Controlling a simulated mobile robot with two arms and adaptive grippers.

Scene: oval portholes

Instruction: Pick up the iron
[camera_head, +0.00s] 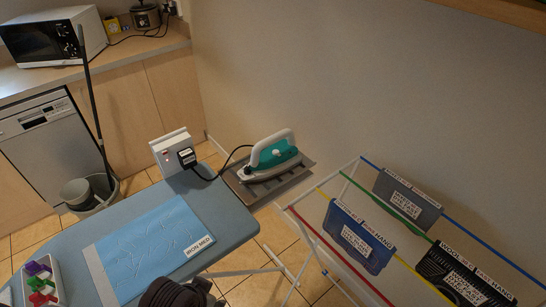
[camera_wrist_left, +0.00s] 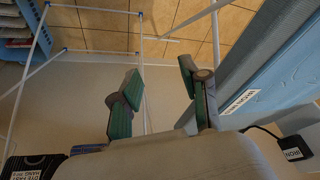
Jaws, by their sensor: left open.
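The iron (camera_head: 273,157), teal and white, rests on a grey rack (camera_head: 297,186) at the far end of the ironing board, with its handle on top. A black cord runs from it to a labelled plug (camera_head: 187,158) at a white socket box; a labelled plug also shows in the left wrist view (camera_wrist_left: 293,152). My left gripper (camera_wrist_left: 160,82) is open, with its two fingers apart and nothing between them. I cannot make out the iron in the left wrist view. My right gripper is not in view.
A blue cloth labelled IRON MED (camera_head: 157,247) lies on the ironing board (camera_head: 230,222). A tray of coloured items (camera_head: 42,285) is at lower left. The wall is close behind the iron.

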